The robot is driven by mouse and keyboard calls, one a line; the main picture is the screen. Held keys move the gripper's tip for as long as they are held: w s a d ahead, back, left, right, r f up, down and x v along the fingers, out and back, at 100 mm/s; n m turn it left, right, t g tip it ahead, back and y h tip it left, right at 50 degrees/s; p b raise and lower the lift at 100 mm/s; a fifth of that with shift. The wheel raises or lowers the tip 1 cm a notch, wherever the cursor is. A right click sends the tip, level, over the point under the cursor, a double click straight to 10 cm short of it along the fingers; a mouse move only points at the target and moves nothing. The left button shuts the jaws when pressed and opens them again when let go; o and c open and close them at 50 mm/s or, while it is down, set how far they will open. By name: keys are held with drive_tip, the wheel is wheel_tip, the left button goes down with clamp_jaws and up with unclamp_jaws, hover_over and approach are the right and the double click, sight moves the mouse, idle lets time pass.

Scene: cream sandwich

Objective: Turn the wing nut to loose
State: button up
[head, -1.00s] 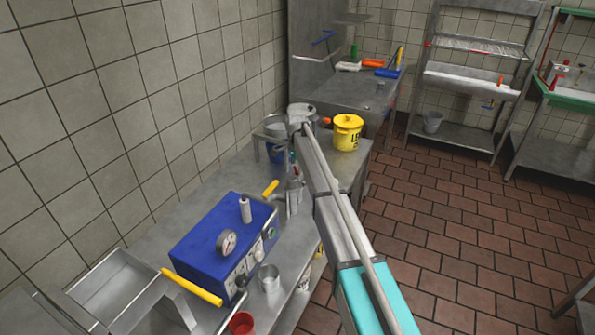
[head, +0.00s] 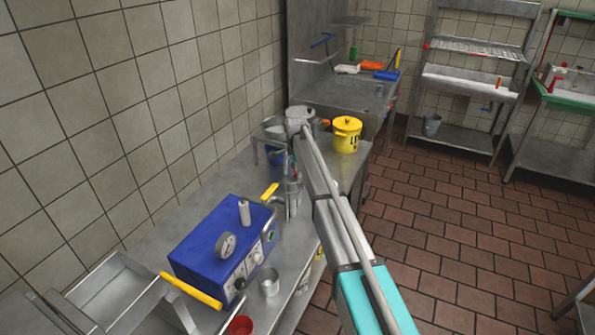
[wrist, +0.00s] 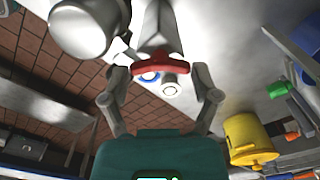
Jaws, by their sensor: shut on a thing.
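In the wrist view a red wing nut (wrist: 160,68) sits at the end of a metal cylinder (wrist: 160,28), with a bare round end just beside it. My gripper (wrist: 160,72) is around the wing nut, one finger at each of its ends, and is shut on it.
A yellow bucket (head: 346,135) stands at the counter's far end, near a grey pot. A metal cup (head: 268,283) and a red cup (head: 240,325) stand in front of the blue machine. The tiled wall bounds the left. The brick-red floor (head: 450,230) on the right is clear.

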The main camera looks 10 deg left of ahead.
drive_tip(key=shift+s+n, duration=0.2)
drive_tip(key=shift+n, duration=0.3)
idle(0.4)
drive_tip(key=n, duration=0.4)
drive_tip(key=shift+n, duration=0.3)
drive_tip(key=n, duration=1.1)
drive_tip(key=shift+n, duration=0.4)
drive_tip(key=n, duration=0.5)
drive_tip(key=shift+n, duration=0.3)
drive_tip(key=o, duration=1)
drive_tip(key=shift+c, duration=0.2)
